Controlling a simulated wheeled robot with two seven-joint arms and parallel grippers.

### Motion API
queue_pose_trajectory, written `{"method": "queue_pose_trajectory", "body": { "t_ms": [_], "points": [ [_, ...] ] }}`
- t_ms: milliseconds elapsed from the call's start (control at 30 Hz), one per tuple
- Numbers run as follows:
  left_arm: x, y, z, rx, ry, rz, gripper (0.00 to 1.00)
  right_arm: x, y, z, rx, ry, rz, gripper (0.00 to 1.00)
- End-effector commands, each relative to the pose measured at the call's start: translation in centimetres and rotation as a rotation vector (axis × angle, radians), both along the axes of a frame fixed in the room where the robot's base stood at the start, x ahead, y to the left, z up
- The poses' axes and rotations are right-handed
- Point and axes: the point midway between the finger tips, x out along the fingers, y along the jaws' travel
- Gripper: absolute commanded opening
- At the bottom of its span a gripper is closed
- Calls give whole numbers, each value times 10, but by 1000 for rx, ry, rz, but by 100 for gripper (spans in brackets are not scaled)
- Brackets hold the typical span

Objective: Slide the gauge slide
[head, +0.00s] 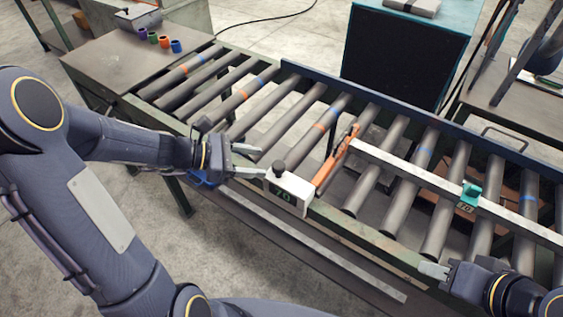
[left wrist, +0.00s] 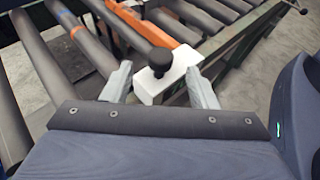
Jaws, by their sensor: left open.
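A long pale rail (head: 420,178) crosses the rollers to the right and carries a small teal slide (head: 470,193) above a number tag. My left gripper (head: 252,160) is open just left of the white block. In the left wrist view its fingers (left wrist: 160,68) stand on either side of the white block (left wrist: 172,80); contact is unclear. My right gripper (head: 433,270) is at the conveyor's near edge, lower right; its opening is unclear.
Several small coloured cups (head: 164,42) stand on the table at the back left. A blue side rail (head: 400,115) runs along the conveyor's far side. A dark-fronted cabinet (head: 400,58) stands behind it. The left rollers are clear.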

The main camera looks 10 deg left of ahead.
Motion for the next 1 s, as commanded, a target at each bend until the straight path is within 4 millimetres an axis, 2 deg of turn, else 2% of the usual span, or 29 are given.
{"method": "queue_pose_trajectory", "body": {
  "t_ms": [200,400,767,1000],
  "points": [
    [12,-32,-13,1,0,-8,53,0,0,3,0,0,0,36],
    [22,-52,-23,3,-2,-8,53,0,0,4,0,0,0,36],
    [26,-58,-26,4,-4,-5,53,0,0,5,0,0,0,36],
    [26,-58,-26,4,-4,-5,24,0,0,5,0,0,0,36]
  ]
}}
